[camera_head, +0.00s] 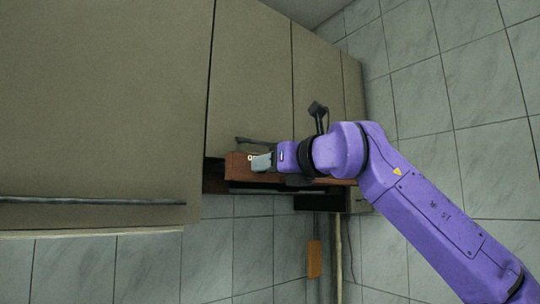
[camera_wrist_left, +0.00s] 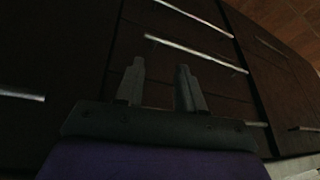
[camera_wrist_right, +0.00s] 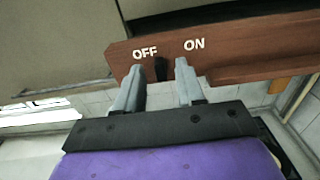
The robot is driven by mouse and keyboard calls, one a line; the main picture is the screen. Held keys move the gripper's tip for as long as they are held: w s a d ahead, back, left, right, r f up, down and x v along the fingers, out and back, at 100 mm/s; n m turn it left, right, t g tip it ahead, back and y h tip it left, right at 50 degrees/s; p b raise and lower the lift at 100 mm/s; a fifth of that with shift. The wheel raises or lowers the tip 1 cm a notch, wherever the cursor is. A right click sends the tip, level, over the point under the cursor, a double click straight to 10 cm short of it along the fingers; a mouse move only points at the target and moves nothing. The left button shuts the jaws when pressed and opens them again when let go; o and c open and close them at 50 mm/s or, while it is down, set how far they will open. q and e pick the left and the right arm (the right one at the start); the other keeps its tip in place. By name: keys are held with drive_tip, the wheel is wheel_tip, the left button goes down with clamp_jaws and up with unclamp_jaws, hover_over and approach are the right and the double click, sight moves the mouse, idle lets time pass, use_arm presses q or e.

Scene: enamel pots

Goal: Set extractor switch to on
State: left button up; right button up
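The extractor's red-brown front panel (camera_head: 238,170) runs under the upper cabinets in the head view. In the right wrist view the panel (camera_wrist_right: 230,48) carries white OFF and ON labels. A small black switch (camera_wrist_right: 161,69) sits below and between them, closer to OFF. My right gripper (camera_wrist_right: 158,78) is open, with one finger on each side of the switch; I cannot tell whether either touches it. In the head view my right gripper (camera_head: 262,162) is at the panel and hides the switch. My left gripper (camera_wrist_left: 161,78) is open and empty in its dark wrist view.
Upper cabinets (camera_head: 100,95) with dark bar handles fill the left and middle of the head view. A tiled wall (camera_head: 430,95) lies behind and at right. Dark drawers (camera_wrist_left: 200,60) with bright handles face my left gripper.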

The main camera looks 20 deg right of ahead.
drive_tip(key=shift+w+a, duration=0.1)
drive_tip(key=shift+w, duration=0.15)
drive_tip(key=shift+s, duration=0.15)
drive_tip(key=shift+c, duration=0.9)
clamp_jaws()
